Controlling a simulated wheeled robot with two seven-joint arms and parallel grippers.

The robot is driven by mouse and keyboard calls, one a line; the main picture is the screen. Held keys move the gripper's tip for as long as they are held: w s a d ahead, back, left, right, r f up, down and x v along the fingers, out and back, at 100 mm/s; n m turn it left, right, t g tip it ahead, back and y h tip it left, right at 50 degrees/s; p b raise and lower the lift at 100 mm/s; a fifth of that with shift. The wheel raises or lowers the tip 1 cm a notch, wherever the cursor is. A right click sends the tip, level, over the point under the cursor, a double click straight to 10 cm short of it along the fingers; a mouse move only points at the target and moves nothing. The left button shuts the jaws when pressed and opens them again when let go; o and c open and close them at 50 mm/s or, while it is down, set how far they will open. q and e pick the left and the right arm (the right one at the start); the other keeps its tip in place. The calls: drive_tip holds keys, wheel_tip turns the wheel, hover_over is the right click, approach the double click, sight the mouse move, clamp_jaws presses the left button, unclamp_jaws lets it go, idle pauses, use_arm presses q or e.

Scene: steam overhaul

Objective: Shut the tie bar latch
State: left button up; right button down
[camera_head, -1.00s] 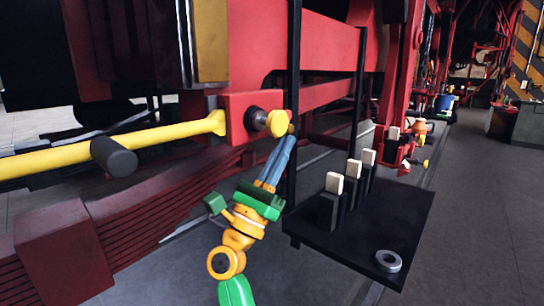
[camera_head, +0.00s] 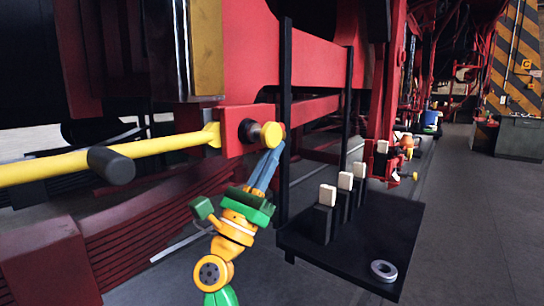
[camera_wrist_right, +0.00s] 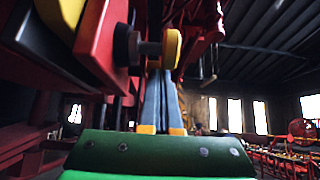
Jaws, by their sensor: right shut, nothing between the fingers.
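The yellow tie bar (camera_head: 165,147) runs in from the left, with a black cylindrical grip (camera_head: 112,165) on it, and its end meets a red block (camera_head: 233,125). A round yellow knob (camera_head: 271,135) on a dark stem sticks out of that block; I take it to be part of the latch. The knob also shows in the right wrist view (camera_wrist_right: 172,48), on a grey pin. My right gripper (camera_head: 273,153) is shut and empty, its blue fingers pointing up just below the knob. In the right wrist view the fingertips (camera_wrist_right: 160,76) end close under the knob; contact is unclear. My left gripper is out of view.
A black shelf (camera_head: 395,235) with several white-topped black posts (camera_head: 327,196) and a metal ring (camera_head: 384,270) lies right of my right gripper. A black upright bar (camera_head: 285,100) stands beside the knob. The grey floor at the right is open.

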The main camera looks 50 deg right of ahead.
drive_tip(key=b+v, duration=0.3)
drive_tip(key=v, duration=0.4)
drive_tip(key=shift+b, duration=0.3)
drive_tip(key=shift+f, duration=0.1)
